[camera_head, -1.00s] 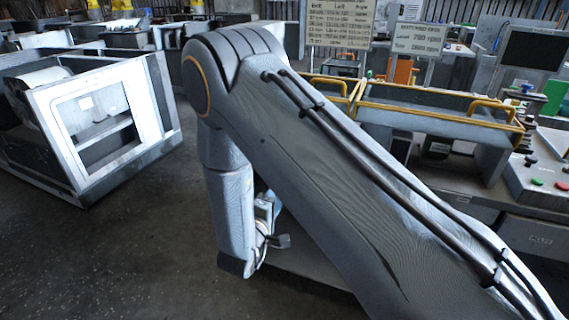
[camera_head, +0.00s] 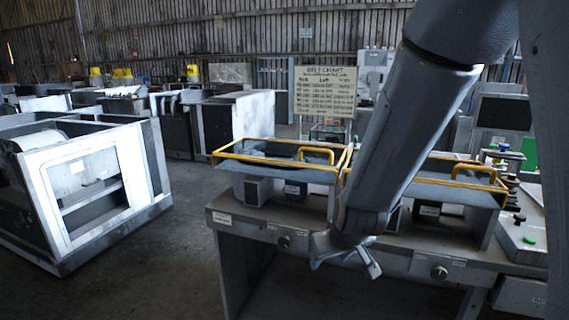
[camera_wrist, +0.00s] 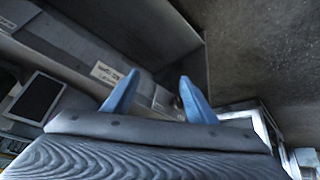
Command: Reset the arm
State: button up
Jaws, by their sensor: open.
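My gripper (camera_head: 345,262) hangs at the end of my arm in the head view, in front of the workbench (camera_head: 250,228) and near its front edge. It points downward, and its two fingers are spread apart with nothing visible between them. In the wrist view my gripper (camera_wrist: 157,97) shows two blue-grey fingertips with a clear gap between them. Past the fingers lie a grey bench surface with a white label (camera_wrist: 106,73) and the dark floor. My arm covers part of the bench middle in the head view.
Yellow-railed trays (camera_head: 280,158) stand on the workbench. A belt chart sign (camera_head: 325,92) stands behind them. A control panel with buttons (camera_head: 528,240) is at the right. A white blower housing (camera_head: 85,185) stands on the floor at left. Floor between housing and bench is clear.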

jog(key=s+d+r+m+g, duration=0.1)
jog(key=s+d+m+g, duration=0.1)
jog(key=s+d, duration=0.3)
jog(key=s+d+r+m+g, duration=0.1)
jog(key=s+d+g, duration=0.15)
jog(key=s, duration=0.55)
jog(key=m+t+h+b, duration=0.5)
jog(key=t+h+b, duration=0.2)
jog(key=t+b, duration=0.85)
send_near(284, 244)
jog(key=shift+x, duration=3.95)
jog(key=shift+a, duration=0.1)
jog(key=c, duration=1.1)
jog(key=shift+o, duration=0.2)
